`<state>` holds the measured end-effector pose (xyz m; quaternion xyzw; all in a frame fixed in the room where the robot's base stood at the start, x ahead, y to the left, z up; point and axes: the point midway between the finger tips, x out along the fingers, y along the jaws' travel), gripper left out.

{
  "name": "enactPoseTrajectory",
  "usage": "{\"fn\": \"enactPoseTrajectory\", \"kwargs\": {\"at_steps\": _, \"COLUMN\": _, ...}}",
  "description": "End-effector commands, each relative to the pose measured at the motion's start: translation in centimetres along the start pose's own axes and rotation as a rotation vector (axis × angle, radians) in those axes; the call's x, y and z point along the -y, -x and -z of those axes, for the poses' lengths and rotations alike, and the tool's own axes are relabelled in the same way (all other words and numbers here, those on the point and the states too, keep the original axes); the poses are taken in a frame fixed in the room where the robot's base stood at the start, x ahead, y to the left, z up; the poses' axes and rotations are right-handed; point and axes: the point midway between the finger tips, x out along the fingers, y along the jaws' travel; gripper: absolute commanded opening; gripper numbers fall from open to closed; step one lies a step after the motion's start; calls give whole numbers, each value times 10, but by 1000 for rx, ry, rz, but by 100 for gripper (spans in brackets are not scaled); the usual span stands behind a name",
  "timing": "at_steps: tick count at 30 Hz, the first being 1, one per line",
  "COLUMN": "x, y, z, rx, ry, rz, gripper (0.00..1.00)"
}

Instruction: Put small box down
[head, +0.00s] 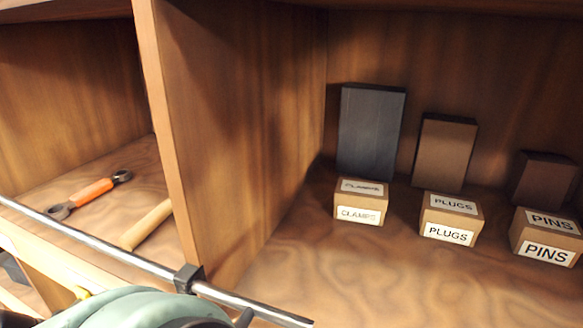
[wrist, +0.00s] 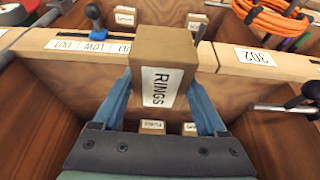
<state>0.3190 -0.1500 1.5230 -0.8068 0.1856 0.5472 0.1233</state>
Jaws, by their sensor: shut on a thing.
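The small box (wrist: 162,58) is brown cardboard with a white label reading RINGS, seen in the wrist view. My gripper (wrist: 160,100) is shut on it, with one blue finger on each side. The box is held up in front of the gripper; whether it touches anything below cannot be told. In the head view the box and the fingertips are out of sight; only part of my arm shows at the bottom left.
In the head view, boxes labelled CLAMPS (head: 360,202), PLUGS (head: 451,218) and PINS (head: 547,236) sit on the right shelf, dark blocks behind them. A wooden divider (head: 215,130) and a metal rail (head: 110,246) stand nearby. An orange-handled wrench (head: 90,193) lies left. An orange cable coil (wrist: 272,18) shows in the wrist view.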

Motion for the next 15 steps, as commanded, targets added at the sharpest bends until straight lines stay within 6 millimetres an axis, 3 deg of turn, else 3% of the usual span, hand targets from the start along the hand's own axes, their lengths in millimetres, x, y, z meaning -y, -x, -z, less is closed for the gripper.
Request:
{"fn": "enactPoseTrajectory", "kwargs": {"at_steps": 5, "x": 0, "y": -4, "z": 10, "rx": -9, "ry": 3, "rz": -2, "gripper": 0}}
{"fn": "enactPoseTrajectory", "kwargs": {"at_steps": 15, "x": 0, "y": -36, "z": 85, "rx": -6, "ry": 4, "rz": -2, "gripper": 0}}
